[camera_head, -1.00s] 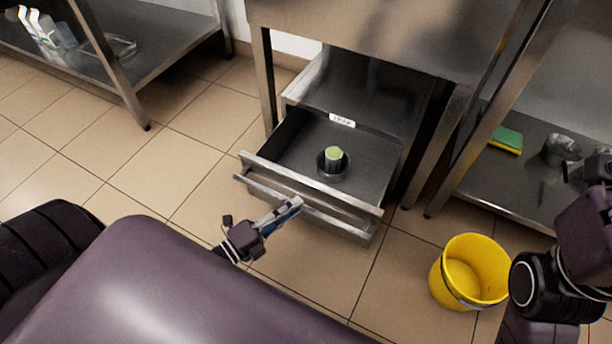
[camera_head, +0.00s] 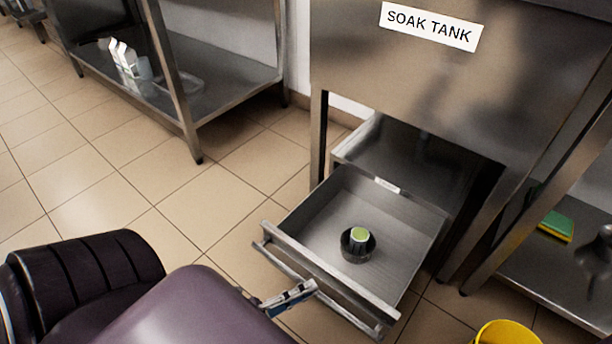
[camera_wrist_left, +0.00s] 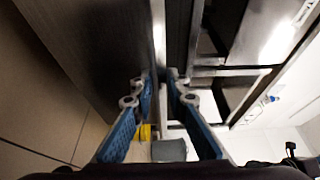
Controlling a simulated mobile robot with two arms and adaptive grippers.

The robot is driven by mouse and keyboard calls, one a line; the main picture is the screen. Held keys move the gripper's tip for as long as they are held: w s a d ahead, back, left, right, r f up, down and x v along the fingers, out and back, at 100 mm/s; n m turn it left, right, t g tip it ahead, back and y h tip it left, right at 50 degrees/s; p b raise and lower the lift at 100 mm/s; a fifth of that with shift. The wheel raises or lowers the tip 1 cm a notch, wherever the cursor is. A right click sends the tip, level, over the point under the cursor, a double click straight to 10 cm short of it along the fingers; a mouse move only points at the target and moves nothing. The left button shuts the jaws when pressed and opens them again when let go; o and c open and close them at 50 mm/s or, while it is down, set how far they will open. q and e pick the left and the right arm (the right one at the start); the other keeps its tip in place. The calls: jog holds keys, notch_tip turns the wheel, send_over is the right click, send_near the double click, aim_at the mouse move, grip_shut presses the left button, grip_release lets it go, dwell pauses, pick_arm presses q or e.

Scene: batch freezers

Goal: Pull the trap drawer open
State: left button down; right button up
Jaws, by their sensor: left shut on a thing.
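The trap drawer (camera_head: 315,215) is a grey metal drawer standing out from under the soak tank (camera_head: 420,85). A dark round cup with a light green top (camera_head: 358,242) stands on its floor. A bar handle (camera_head: 275,258) runs along the drawer's front. My left gripper (camera_head: 293,294) is at this handle, near its middle. In the left wrist view the blue fingers (camera_wrist_left: 160,88) are close together on a thin metal bar (camera_wrist_left: 158,35). My arm hides part of the contact in the head view. My right gripper is not in view.
A yellow bucket (camera_head: 505,333) stands on the floor at the lower right. A steel shelf with a green and yellow sponge (camera_head: 556,226) is at right. Tiled floor is clear left of the drawer.

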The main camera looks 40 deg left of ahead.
pick_arm(q)
jog(key=c, duration=1.9)
grip_release()
jog(key=v, duration=1.2)
jog(key=shift+d, duration=0.1)
